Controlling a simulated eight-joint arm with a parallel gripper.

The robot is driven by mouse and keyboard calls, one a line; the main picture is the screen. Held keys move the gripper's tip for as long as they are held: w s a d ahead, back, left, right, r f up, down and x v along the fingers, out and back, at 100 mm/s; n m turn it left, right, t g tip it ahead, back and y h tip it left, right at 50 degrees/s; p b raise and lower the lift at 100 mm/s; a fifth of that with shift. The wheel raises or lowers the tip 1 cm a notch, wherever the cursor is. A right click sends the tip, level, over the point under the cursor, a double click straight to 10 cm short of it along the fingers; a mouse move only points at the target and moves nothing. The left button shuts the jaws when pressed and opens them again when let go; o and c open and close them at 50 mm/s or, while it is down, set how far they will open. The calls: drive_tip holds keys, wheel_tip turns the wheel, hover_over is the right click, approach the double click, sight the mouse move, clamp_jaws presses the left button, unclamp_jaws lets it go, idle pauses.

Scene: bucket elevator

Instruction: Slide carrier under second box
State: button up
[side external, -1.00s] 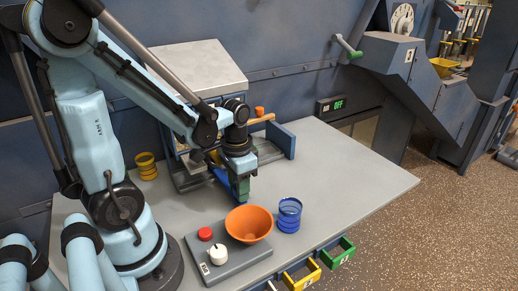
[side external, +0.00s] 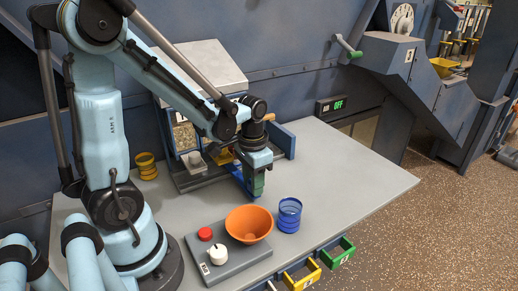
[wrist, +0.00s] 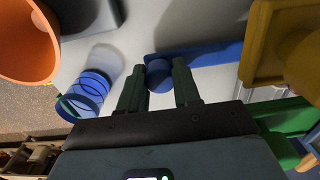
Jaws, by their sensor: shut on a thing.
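My gripper (side external: 256,188) has green fingers and is shut on a blue knob, which shows between the fingertips in the wrist view (wrist: 159,74). A blue bar (wrist: 205,55) runs from the knob, and a yellow part (wrist: 262,50) lies beyond it; these look like the carrier. In the side view a little yellow (side external: 222,157) shows behind my gripper, between the blue rails. A clear-fronted box with grain-like contents (side external: 185,137) stands at the left of the blue frame. A second box is mostly hidden behind my arm, so the carrier's alignment with it cannot be told.
An orange bowl (side external: 249,223) sits on a grey scale-like base with a red button (side external: 205,234). A blue cup (side external: 289,214) stands right of the bowl, near my gripper. Yellow cups (side external: 147,166) stand at left. The table's right side (side external: 350,175) is clear.

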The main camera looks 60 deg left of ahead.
drive_tip(key=o, duration=0.8)
wheel_tip(320, 180, up, 12)
idle(0.9)
